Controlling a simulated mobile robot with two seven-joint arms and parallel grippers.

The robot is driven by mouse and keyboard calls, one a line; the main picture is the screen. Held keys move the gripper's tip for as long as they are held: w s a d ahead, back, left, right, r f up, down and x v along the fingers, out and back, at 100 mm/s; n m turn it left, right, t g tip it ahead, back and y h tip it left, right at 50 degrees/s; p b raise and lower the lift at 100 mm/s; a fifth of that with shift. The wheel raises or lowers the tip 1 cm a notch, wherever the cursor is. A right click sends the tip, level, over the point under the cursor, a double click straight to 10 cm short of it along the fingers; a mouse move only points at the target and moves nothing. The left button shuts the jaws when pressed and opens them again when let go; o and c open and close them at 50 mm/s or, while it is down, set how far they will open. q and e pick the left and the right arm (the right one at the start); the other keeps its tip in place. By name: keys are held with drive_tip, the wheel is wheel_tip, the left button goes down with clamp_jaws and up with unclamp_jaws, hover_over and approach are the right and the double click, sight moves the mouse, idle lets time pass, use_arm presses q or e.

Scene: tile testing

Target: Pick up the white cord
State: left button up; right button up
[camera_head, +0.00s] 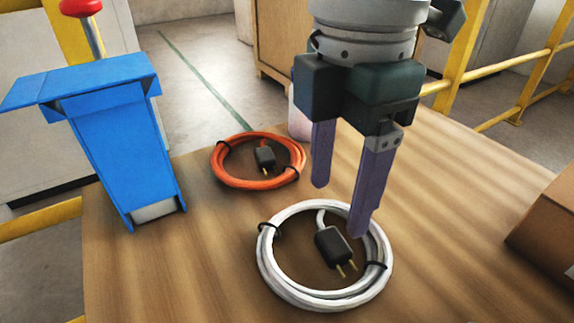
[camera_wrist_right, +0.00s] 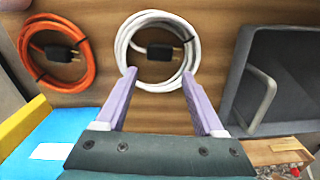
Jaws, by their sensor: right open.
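The white cord (camera_head: 322,299) lies coiled in a ring on the wooden table, with black ties and a black plug (camera_head: 333,247) inside the ring. It also shows at the top centre of the right wrist view (camera_wrist_right: 122,48). My right gripper (camera_head: 340,211) points down above the far part of the coil, its two purple fingers apart and nothing between them. In the right wrist view the fingertips (camera_wrist_right: 158,73) appear at the coil's near edge; contact cannot be told. My left gripper is not in view.
An orange coiled cord (camera_head: 222,170) lies left of and behind the white one. A blue stand (camera_head: 120,135) is at the left, a cardboard box (camera_head: 548,225) at the right edge. A dark grey tray (camera_wrist_right: 285,60) shows in the right wrist view. The table's front right is clear.

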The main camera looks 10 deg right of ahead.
sight(328, 244)
wheel_tip(328, 244, down, 3)
drive_tip(key=shift+s+b, duration=0.1)
drive_tip(key=shift+b, duration=0.3)
wheel_tip(328, 244, down, 5)
drive_tip(key=shift+f+b, duration=0.2)
drive_tip(key=shift+b, duration=1)
drive_tip(key=shift+r, duration=0.1)
drive_tip(key=shift+c, duration=0.2)
clamp_jaws()
